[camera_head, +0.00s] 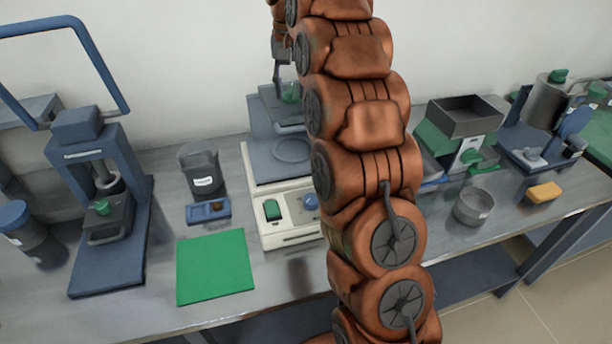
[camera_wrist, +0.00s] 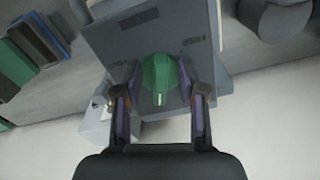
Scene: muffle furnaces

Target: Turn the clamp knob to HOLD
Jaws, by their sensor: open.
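The green clamp knob (camera_wrist: 158,76) sits on a grey plate of a bench machine. It has a pale pointer mark that faces my palm in the wrist view. In the head view the knob (camera_head: 291,94) shows at the top of the machine (camera_head: 260,165), partly behind my arm. My gripper (camera_wrist: 158,88) is open, with one finger on each side of the knob. I cannot tell whether the fingers touch it. In the head view my gripper (camera_head: 281,74) points down at the knob. No readable HOLD label shows.
The machine's front has a green switch (camera_head: 272,209) and a blue knob (camera_head: 311,202). A blue press (camera_head: 100,190), a dark cup (camera_head: 201,170) and a green mat (camera_head: 214,266) lie left. A hopper machine (camera_head: 462,122), a metal bowl (camera_head: 473,206) and a yellow sponge (camera_head: 543,193) are right.

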